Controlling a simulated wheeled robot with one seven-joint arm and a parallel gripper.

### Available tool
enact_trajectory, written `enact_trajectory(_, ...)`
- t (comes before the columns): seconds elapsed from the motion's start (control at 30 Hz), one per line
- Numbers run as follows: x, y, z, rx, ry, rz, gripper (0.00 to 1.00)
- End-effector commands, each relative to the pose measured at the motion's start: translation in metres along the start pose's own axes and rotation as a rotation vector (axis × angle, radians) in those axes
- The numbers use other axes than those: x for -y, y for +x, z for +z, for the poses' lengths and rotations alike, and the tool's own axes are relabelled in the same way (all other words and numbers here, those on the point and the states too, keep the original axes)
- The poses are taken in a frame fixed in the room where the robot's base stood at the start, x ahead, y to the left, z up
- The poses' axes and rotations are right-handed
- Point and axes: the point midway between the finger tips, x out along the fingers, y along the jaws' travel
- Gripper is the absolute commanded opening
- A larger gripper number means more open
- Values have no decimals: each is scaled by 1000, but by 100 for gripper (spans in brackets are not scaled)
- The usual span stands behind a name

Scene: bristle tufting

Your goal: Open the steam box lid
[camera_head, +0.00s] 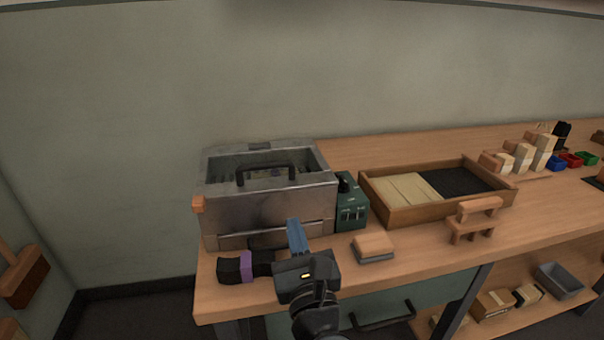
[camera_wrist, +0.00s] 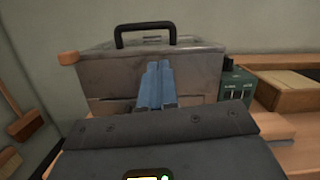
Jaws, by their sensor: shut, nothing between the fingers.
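The steam box (camera_head: 268,210) is a grey metal box at the left end of the workbench. A dark bar handle (camera_head: 266,174) stands at its top, and the top looks see-through or open, with something inside; I cannot tell which. In the wrist view the box (camera_wrist: 110,78) and its black handle (camera_wrist: 146,34) are straight ahead. My gripper (camera_head: 296,228) has blue fingers, shut and empty, in front of the box's front face and below the handle. The fingers (camera_wrist: 158,80) also show in the wrist view; I cannot tell whether they touch the box.
A green control box (camera_head: 351,205) stands right of the steam box. A black and purple item (camera_head: 245,267) and a small block stack (camera_head: 373,247) lie near the front edge. A wooden tray (camera_head: 395,213) and small stool (camera_head: 474,219) are farther right. An orange block (camera_head: 198,205) sits at the box's left corner.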

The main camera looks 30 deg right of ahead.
Motion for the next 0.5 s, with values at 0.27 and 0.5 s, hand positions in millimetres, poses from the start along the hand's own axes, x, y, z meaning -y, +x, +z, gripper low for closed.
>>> enact_trajectory(0.27,-10,26,5,-10,139,-1,0)
enact_trajectory(0.5,-10,64,6,-9,136,-2,0)
